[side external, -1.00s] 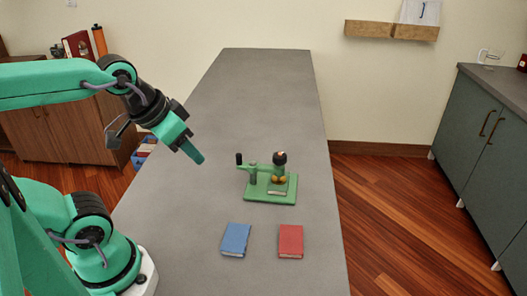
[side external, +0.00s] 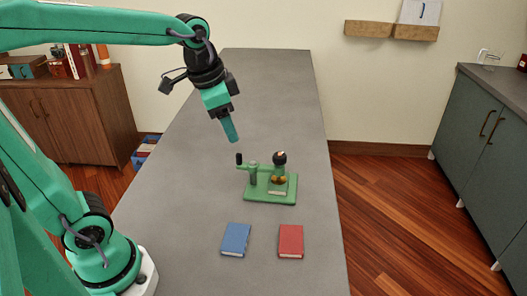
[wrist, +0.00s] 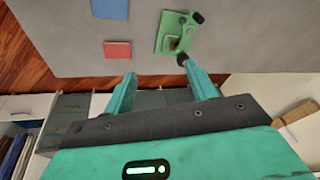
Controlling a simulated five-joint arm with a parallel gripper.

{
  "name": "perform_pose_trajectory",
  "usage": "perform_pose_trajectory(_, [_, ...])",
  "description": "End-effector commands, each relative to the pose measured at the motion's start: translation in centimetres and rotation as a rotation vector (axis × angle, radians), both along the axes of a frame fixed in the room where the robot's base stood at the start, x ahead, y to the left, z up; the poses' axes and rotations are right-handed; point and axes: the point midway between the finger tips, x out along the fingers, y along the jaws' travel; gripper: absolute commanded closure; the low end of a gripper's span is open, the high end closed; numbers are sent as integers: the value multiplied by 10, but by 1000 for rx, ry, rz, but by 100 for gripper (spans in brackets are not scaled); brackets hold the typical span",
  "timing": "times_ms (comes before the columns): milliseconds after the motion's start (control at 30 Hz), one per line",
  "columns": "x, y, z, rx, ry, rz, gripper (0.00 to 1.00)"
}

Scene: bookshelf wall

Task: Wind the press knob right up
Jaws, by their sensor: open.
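The small green press (side external: 270,190) stands on the grey table, with a round dark knob (side external: 280,158) on top and orange parts below it. A black upright handle (side external: 239,158) rises at its left end. A pale flat block, perhaps a book, lies on its base under the knob. In the wrist view the press (wrist: 168,36) is beyond my fingertips, with the knob (wrist: 182,59) close to the right finger in the picture. My gripper (side external: 231,132) is open and empty, above and left of the press, not touching it. It also shows in the wrist view (wrist: 161,73).
A blue book (side external: 235,240) and a red book (side external: 290,241) lie flat on the table (side external: 255,90) in front of the press. The table behind the press is clear. A wooden wall shelf (side external: 390,30) and a cabinet (side external: 475,135) are off to the right.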

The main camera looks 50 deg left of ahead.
Motion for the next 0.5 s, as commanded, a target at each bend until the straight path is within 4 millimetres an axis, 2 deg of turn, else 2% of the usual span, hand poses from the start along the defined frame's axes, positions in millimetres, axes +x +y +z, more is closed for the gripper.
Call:
perform_pose_trajectory(267, [52, 2, -9, 50, 92, -191, 43])
perform_pose_trajectory(500, [96, 4, -27, 80, 167, -361, 43])
